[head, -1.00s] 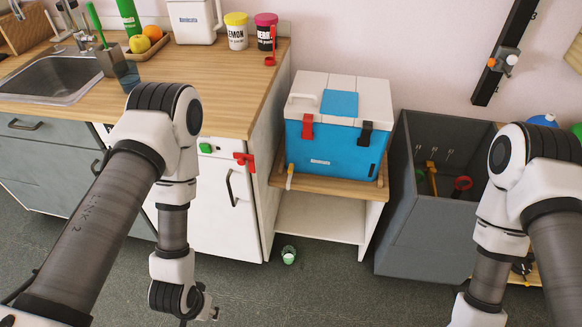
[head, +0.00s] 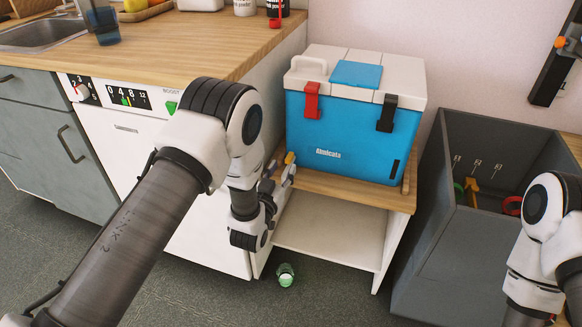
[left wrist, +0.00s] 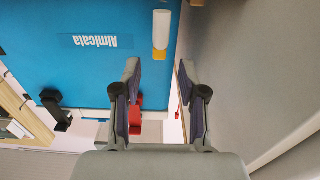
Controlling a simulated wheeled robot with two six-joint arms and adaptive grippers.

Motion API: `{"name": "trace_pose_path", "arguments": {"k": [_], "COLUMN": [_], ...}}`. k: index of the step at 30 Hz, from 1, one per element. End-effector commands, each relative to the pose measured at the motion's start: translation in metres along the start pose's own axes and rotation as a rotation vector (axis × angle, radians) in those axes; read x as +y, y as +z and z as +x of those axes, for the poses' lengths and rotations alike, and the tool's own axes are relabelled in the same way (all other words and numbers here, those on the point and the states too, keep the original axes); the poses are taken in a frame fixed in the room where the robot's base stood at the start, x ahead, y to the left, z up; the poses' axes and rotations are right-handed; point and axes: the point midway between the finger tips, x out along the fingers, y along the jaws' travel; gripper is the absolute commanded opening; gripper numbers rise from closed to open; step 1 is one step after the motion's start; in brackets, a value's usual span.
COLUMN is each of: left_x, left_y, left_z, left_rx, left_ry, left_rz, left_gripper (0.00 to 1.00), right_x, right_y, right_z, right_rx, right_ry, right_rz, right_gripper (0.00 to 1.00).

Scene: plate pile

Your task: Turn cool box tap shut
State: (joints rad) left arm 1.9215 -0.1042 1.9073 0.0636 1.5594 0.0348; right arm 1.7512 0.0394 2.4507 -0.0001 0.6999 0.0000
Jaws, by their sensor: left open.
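The blue cool box (head: 345,135) with a white lid stands on a low wooden-topped shelf. Its tap (left wrist: 161,33) shows in the left wrist view as a white piece with a yellow end against the blue wall. In the head view only the tap's yellow part (head: 290,158) shows clearly, by the box's lower left corner. My left gripper (left wrist: 159,72) is open and empty. The tap's yellow end lies just beyond its fingertips, in line with the gap. In the head view the gripper (head: 283,171) is beside the tap, partly behind my wrist. My right gripper is out of view.
A white dishwasher (head: 135,155) and wooden counter (head: 190,55) stand left of the shelf (head: 320,235). A grey open bin (head: 430,245) stands to the right. A small green-and-white cup (head: 286,275) is on the floor before the shelf.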

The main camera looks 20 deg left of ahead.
Motion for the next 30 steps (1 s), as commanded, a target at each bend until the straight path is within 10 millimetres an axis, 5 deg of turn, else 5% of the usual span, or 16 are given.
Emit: {"name": "trace_pose_path", "arguments": {"k": [9,18,22,30], "left_x": [-0.001,-0.001,0.000,-0.001], "left_y": [0.001,0.000,0.000,0.000], "left_z": [0.056,0.063,0.063,0.063], "left_rx": [0.000,-0.003,-0.003,-0.003], "left_ry": [-0.001,-0.001,-0.001,0.014], "left_rz": [0.000,0.000,0.000,0.000], "left_gripper": [0.42,0.42,0.00,0.00], "right_x": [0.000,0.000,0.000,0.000], "right_y": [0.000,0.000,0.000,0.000], "right_z": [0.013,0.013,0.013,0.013], "right_rx": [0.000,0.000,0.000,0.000], "right_ry": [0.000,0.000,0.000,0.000], "right_rz": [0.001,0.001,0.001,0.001], "right_gripper": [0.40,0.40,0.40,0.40]}}
